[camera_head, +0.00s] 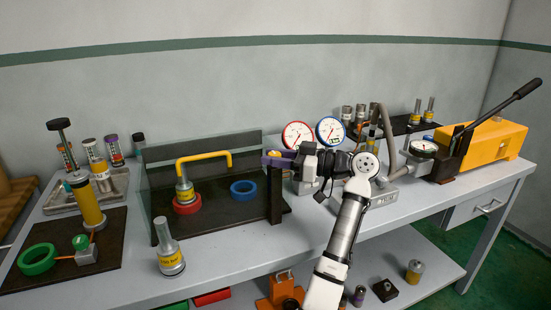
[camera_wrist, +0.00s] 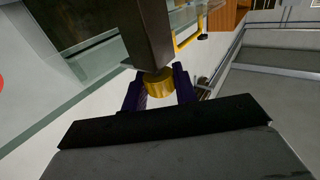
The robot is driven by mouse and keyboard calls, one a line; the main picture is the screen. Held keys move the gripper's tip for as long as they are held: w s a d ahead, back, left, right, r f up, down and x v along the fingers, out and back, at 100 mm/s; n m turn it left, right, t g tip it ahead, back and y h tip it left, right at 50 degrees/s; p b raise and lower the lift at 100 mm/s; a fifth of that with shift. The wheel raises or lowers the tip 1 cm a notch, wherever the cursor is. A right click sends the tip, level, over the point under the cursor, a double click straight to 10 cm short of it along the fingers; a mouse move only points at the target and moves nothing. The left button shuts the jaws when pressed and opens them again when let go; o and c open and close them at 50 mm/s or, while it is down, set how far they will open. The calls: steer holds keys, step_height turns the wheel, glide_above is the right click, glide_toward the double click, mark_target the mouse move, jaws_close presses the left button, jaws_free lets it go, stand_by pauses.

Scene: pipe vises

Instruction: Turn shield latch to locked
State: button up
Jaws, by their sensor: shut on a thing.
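The shield latch is a yellow, brass-like knob (camera_head: 273,153) at the top of a dark post (camera_head: 276,197). The post stands at the right end of a dark fixture (camera_head: 203,145) with a clear shield panel. In the wrist view the knob (camera_wrist: 159,84) sits against the dark block (camera_wrist: 148,35). My gripper (camera_head: 281,157) reaches it from the right. Its purple fingers (camera_wrist: 158,90) lie on both sides of the knob and are shut on it. I cannot tell whether the latch is turned to locked.
Inside the fixture are a yellow bent pipe (camera_head: 205,157), a red ring (camera_head: 187,204) and a blue ring (camera_head: 243,188). A grey weight-like cylinder (camera_head: 170,252) stands in front. Two gauges (camera_head: 298,135) and a hose (camera_head: 387,135) stand close behind and right of my gripper.

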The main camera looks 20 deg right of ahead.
steer(key=shift+f, duration=0.15)
steer(key=o, duration=0.9)
steer(key=shift+o, duration=0.2)
steer(key=b+v, duration=0.2)
steer(key=v, duration=1.1)
steer(key=shift+s+d+b, duration=0.2)
steer(key=shift+d+b, duration=0.15)
steer(key=shift+b, duration=0.05)
